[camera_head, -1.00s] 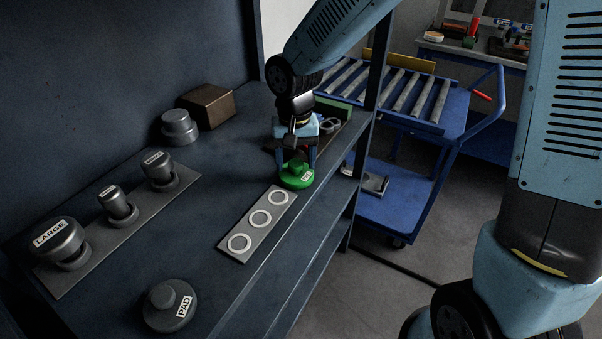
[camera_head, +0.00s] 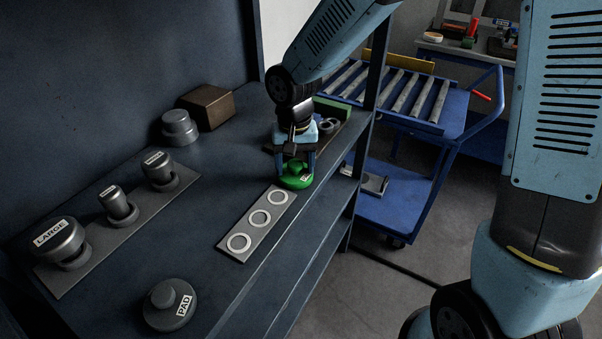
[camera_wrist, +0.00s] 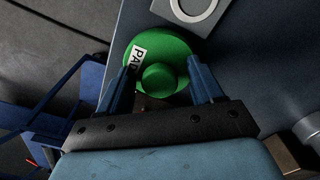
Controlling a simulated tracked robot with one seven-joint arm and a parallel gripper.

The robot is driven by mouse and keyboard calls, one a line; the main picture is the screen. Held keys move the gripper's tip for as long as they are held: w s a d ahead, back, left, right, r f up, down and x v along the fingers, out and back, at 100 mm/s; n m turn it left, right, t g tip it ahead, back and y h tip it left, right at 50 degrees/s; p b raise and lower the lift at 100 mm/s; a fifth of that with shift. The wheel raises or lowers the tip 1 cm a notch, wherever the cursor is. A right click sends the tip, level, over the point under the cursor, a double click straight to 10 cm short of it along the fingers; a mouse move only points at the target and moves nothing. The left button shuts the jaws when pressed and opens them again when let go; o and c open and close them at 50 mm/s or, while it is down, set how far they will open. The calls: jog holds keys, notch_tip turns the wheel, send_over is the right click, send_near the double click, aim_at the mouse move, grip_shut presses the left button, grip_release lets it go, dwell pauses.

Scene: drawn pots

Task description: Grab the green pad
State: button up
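The green pad (camera_head: 295,181) is a round disc with a raised knob and a white PAD label. It sits on the dark shelf top (camera_head: 215,190) near its right edge, just past the plate with white rings. My gripper (camera_head: 295,168) is directly above and around it, pointing down. In the wrist view the green pad (camera_wrist: 160,62) lies between the two blue fingers of my gripper (camera_wrist: 160,78). The fingers are apart on either side of the knob, with gaps visible, so it is open. The pad rests on the surface.
A grey plate with white rings (camera_head: 247,232) lies nearer than the pad. A grey PAD (camera_head: 170,312) sits at the front. Several grey knobbed parts stand on a strip (camera_head: 97,248) at left. A brown block (camera_head: 207,107) is behind. A shelf post (camera_head: 376,60) stands right of my arm.

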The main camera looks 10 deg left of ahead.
aim_at(295, 162)
jog(key=shift+s+d+f, duration=0.15)
jog(key=shift+s+f, duration=0.1)
jog(key=shift+f, duration=0.1)
jog(key=c, duration=0.3)
jog(key=shift+c, duration=0.3)
jog(key=shift+r, duration=0.15)
jog(key=shift+w+r, duration=0.15)
jog(key=c, duration=0.5)
jog(key=shift+w+r, duration=0.15)
jog(key=shift+r, duration=0.25)
grip_shut()
jog(key=shift+w+r, duration=0.1)
jog(key=shift+r, duration=1.35)
